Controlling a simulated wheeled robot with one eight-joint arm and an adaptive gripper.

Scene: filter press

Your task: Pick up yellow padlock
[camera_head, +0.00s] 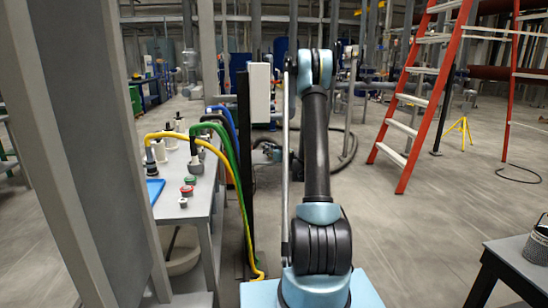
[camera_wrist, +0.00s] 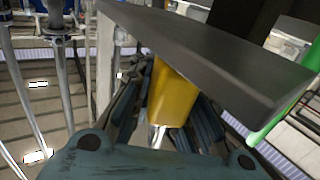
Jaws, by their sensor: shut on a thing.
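The yellow padlock (camera_wrist: 172,97) shows in the middle of the wrist view, between the two dark fingers of my gripper (camera_wrist: 168,84). My gripper is shut on it. A shiny metal part, perhaps its shackle, shows at its lower end. A dark grey flat plate or bar (camera_wrist: 215,50) crosses in front and hides the padlock's upper end. I cannot tell whether the padlock touches the plate. In the head view my arm stands in the middle, and neither my gripper nor the padlock can be made out.
In the head view a grey table (camera_head: 203,200) with hoses and red and green buttons stands at the left, behind a grey post (camera_head: 85,120). A white box (camera_head: 260,92) is on a dark post near my arm. An orange ladder (camera_head: 425,100) stands right. Floor between is mostly clear.

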